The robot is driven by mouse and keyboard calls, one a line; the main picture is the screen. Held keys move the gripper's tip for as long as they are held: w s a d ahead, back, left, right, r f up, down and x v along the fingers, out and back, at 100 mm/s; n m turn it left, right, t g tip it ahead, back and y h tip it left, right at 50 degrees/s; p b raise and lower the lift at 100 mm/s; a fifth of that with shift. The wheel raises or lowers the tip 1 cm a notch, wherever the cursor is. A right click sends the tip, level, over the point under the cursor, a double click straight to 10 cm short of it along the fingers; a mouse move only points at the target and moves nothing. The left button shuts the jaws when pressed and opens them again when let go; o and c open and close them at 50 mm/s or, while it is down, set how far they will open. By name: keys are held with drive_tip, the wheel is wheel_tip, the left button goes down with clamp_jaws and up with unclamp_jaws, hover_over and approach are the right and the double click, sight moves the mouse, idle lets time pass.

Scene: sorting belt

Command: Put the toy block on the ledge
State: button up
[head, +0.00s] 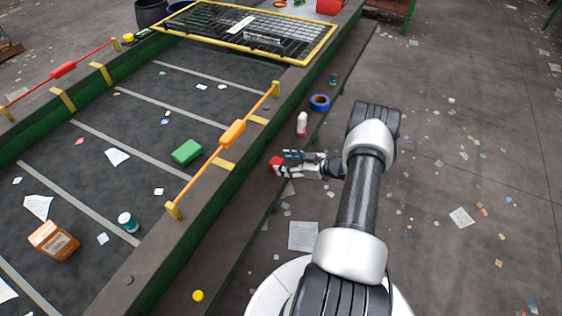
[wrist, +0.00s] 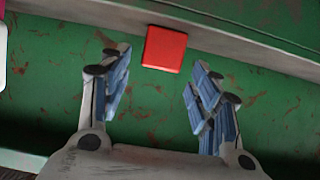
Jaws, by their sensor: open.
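The toy block, a small red cube (head: 276,163), sits on the ledge (head: 265,195), the brown shelf along the belt's outer side. In the wrist view the red block (wrist: 164,48) touches the grey strip of the ledge (wrist: 215,46), with the green belt wall behind it. My gripper (head: 290,160) reaches in from the right, low over the ledge. In the wrist view my gripper (wrist: 160,65) is open, one blue-padded finger on each side of the block's line, with gaps to the block. The block's underside is hidden.
A red-and-white bottle (head: 301,125) and a blue tape roll (head: 319,102) stand farther along the ledge. A yellow cap (head: 198,296) lies nearer. The belt (head: 110,95) holds a green block (head: 187,151), an orange box (head: 53,240) and a jar (head: 128,222). An orange-and-yellow rail (head: 232,133) edges it.

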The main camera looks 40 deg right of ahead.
drive_tip(key=p+v, duration=0.2)
drive_tip(key=v, duration=0.8)
drive_tip(key=w+d+r+g+h, duration=0.1)
drive_tip(key=w+d+r+h, duration=0.15)
drive_tip(key=w+r, duration=0.45)
drive_tip(key=w+d+r+h, duration=0.1)
drive_tip(key=w+r+h, duration=0.2)
drive_tip(key=w+r, duration=0.5)
drive_tip(key=s+a+r+m+g+h, duration=0.15)
drive_tip(key=a+r, duration=0.25)
drive_tip(key=r, duration=0.5)
drive_tip(key=a+r+m+g+h, duration=0.1)
drive_tip(key=a+r+h, duration=0.25)
drive_tip(key=r, duration=0.65)
drive_tip(key=s+a+r+m+g, duration=0.1)
drive_tip(key=s+a+r, duration=0.25)
drive_tip(key=a, duration=0.25)
drive_tip(key=s+a+r+m, duration=0.1)
drive_tip(key=s+a+r, duration=0.2)
drive_tip(key=s+a, duration=0.3)
drive_tip(key=s+a+f+g+y, duration=0.2)
drive_tip(key=s+a+y, duration=0.3)
drive_tip(key=s+a, duration=1.5)
drive_tip(key=shift+s+f+g, duration=0.2)
drive_tip(key=shift+f+g, duration=0.1)
drive_tip(key=shift+g, duration=0.35)
